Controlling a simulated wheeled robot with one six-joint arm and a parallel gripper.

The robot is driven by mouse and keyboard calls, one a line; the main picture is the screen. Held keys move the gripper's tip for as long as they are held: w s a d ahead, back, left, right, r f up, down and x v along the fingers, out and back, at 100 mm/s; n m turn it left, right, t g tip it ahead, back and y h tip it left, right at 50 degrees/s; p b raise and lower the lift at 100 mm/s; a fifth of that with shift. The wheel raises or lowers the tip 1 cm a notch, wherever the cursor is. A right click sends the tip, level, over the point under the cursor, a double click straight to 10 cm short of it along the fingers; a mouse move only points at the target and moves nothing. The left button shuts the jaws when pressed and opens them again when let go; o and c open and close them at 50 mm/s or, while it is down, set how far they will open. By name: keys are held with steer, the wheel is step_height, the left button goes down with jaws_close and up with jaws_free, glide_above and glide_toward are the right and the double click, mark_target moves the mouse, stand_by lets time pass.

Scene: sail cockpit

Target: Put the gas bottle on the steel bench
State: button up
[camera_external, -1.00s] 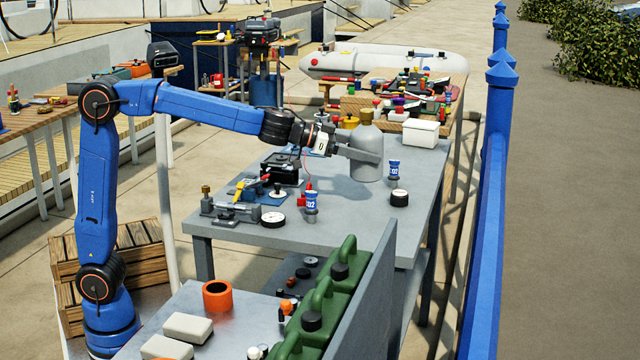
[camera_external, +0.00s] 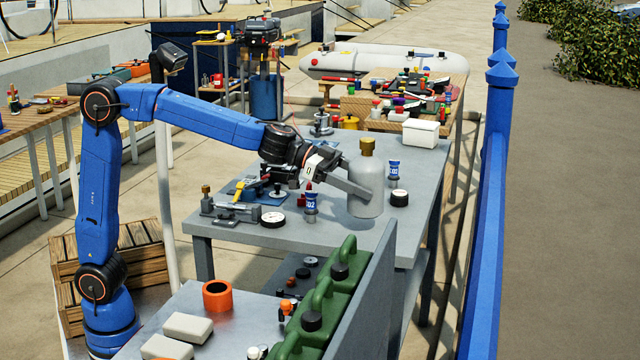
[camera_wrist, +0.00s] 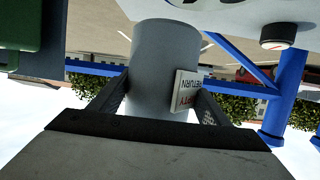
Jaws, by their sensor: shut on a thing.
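The gas bottle (camera_external: 366,203) is a grey cylinder with a rounded shoulder and a brass-coloured top. It is upright over the steel bench (camera_external: 330,237), close to or on its top; I cannot tell whether its base touches. My gripper (camera_external: 362,192) is shut on the bottle's side, reaching it from the left. In the wrist view the bottle (camera_wrist: 165,65) stands between the two fingers (camera_wrist: 160,100), with a small white tag with red and dark lettering (camera_wrist: 187,90) beside it. The lower part of the bottle and the far finger are partly hidden.
A blue-and-white can (camera_external: 393,170) and a black round gauge (camera_external: 399,198) stand just right of the bottle. Another blue can (camera_external: 311,204) and a white-faced gauge (camera_external: 273,219) are to its left. A white box (camera_external: 420,133) is at the back. Green jerrycans (camera_external: 335,285) stand in front.

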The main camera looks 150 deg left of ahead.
steer(key=s+a+r, duration=0.2)
steer(key=s+a, duration=0.3)
steer(key=s, duration=0.6)
steer(key=s+a+r, duration=0.1)
steer(key=s+a, duration=0.4)
steer(key=s, duration=0.5)
steer(key=s+r+n+y, duration=0.1)
steer(key=s, duration=2.1)
steer(key=shift+g, duration=0.4)
steer(key=shift+w+a+f, duration=0.15)
steer(key=shift+f, duration=2.1)
steer(key=shift+w+a+f, duration=0.1)
steer(key=shift+f, duration=2.15)
steer(key=shift+f, duration=0.1)
steer(key=o, duration=1.9)
steer(key=shift+f, duration=0.1)
steer(key=shift+o, duration=0.2)
